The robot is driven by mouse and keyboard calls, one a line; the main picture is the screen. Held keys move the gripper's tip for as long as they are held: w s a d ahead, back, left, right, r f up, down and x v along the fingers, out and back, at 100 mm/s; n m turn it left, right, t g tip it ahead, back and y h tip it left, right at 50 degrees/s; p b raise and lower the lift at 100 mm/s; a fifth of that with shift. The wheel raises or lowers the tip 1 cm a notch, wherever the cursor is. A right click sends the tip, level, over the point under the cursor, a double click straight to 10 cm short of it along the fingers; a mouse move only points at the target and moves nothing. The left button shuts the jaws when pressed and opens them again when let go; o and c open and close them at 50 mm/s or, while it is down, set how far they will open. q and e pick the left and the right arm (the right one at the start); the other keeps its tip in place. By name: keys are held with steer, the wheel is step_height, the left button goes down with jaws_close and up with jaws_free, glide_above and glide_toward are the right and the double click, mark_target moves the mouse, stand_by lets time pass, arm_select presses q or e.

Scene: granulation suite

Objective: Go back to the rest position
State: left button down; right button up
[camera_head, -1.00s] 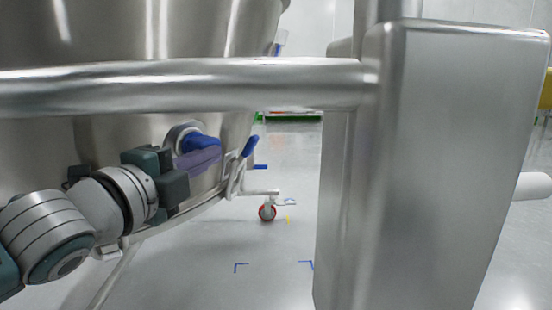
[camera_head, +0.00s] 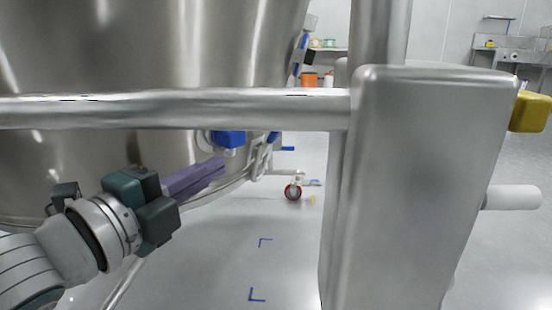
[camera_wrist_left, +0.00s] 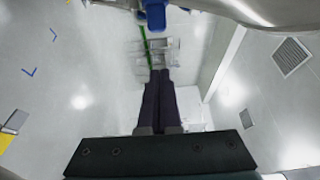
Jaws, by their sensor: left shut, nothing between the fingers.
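My left gripper (camera_head: 222,165) shows at the lower left of the head view, its purple fingers together and pointing right, just below a blue valve part (camera_head: 230,138) of the big steel vessel (camera_head: 150,60). In the left wrist view the dark fingers of this gripper (camera_wrist_left: 160,74) lie side by side with nothing between them. A blue part (camera_wrist_left: 155,14) shows beyond the fingertips there, apart from them. My right gripper is not in view.
A steel rail (camera_head: 200,110) crosses in front of the vessel and meets a large steel box post (camera_head: 430,180) at right. The floor between has blue corner marks (camera_head: 257,295) and is open. A bench (camera_head: 510,50) stands far right.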

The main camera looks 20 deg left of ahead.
arm_select(q)
steer(key=s+d+f+n+g+y, duration=0.1)
steer(key=s+f+n+g, duration=0.4)
steer(key=s, duration=0.3)
steer(key=s+d+f+n+g+y, duration=0.1)
steer(key=s+d+f+n+g, duration=0.2)
steer(key=s+n, duration=0.5)
steer(key=s+f+n+g+y, duration=0.1)
steer(key=s+f+n+g, duration=0.2)
steer(key=s+n+g, duration=0.45)
step_height(320, 180, up, 87)
steer(key=s+m+t+p, duration=0.1)
steer(key=m+p, duration=0.1)
steer(key=p, duration=8.6)
steer(key=shift+s, duration=0.15)
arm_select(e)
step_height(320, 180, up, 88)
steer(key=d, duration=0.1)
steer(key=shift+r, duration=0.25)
arm_select(q)
steer(key=shift+m, duration=0.25)
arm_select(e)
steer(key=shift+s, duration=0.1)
